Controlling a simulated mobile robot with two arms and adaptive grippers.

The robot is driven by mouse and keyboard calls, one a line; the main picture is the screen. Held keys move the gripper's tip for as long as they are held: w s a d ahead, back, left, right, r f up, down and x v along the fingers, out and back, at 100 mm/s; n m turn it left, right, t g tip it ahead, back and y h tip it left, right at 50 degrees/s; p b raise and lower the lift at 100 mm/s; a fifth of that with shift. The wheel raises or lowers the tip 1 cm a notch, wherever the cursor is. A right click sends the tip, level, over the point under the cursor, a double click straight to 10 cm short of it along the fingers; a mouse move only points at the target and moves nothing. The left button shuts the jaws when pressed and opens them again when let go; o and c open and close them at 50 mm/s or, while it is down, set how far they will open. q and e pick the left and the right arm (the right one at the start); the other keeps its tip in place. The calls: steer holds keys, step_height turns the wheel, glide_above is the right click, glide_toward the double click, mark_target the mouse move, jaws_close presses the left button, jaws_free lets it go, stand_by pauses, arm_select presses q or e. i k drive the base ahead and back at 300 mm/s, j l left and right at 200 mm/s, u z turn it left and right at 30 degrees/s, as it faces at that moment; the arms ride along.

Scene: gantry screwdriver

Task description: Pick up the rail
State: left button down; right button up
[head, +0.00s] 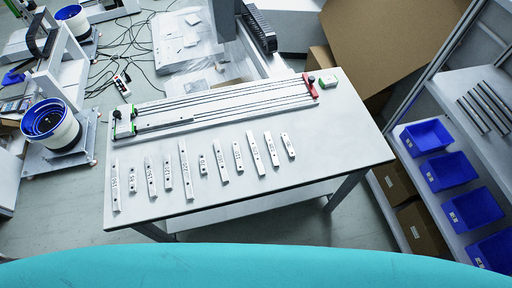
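A long slotted rail assembly (225,103) lies across the back of the white table, with a green end piece (124,122) at its left and a red end piece (310,86) at its right. A short bar rests on its left part. In front, several short pale labelled bars (185,165) lie in a row, apart from one another. Several dark metal rails (485,107) lie side by side on the shelf at the right. I cannot tell which of these is the task's rail. Neither of my grippers is in view.
The white table (300,180) has bare surface at its front. Blue bins (426,136) stand along the right shelf, with cardboard boxes (422,232) below. Blue-topped round feeders (50,124) stand at the left. Cables (125,40) lie on the floor behind the table.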

mark_target(258, 163)
steer(key=i+l+u, duration=0.1)
steer(key=l+u, duration=0.65)
steer(key=l, duration=0.15)
steer(key=l+u, duration=0.4)
steer(key=i+l, duration=0.05)
steer(key=l, duration=0.05)
